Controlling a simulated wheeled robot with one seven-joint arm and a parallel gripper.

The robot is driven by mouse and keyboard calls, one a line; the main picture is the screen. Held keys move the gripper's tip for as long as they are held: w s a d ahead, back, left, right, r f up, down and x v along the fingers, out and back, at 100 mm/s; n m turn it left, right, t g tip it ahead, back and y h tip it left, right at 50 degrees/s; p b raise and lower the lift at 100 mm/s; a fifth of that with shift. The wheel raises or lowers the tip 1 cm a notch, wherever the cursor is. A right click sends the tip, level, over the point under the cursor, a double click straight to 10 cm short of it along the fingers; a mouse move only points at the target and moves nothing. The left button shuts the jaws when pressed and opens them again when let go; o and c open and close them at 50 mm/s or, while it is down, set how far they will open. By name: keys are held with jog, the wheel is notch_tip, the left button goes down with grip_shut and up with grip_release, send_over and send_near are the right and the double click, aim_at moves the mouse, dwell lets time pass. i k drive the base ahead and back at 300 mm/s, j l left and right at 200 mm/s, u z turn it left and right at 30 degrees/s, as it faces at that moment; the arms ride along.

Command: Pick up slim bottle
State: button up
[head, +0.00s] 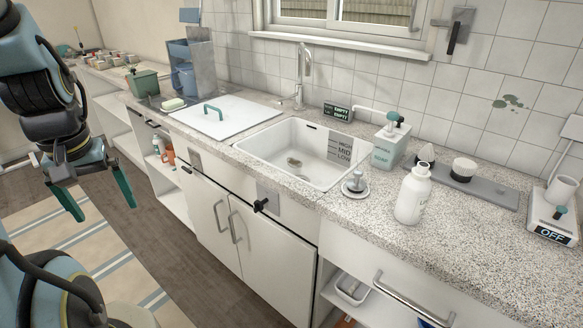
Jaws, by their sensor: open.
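A white bottle (411,199) with a short neck and faint markings stands upright on the speckled counter, right of the sink and near the front edge. It is the most bottle-like thing on the counter; I cannot tell for sure that it is the slim bottle. A square pump dispenser (388,151) with a dark green top stands behind it. My gripper (104,206) hangs at the left, over the floor in front of the counter, far from the white bottle. Its two teal fingers are spread and empty, pointing down.
A metal knob on a round base (355,185) stands just left of the bottle. A grey tray (488,190) with brushes lies behind it, and a device marked OFF (553,228) is at the right. The sink (257,150) opens to the left. Counter right of the bottle is clear.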

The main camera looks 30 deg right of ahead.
aim_at(417, 188)
jog(key=k+l, duration=0.1)
jog(key=k, duration=0.35)
jog(key=k+l+u, duration=0.1)
jog(key=k, duration=0.35)
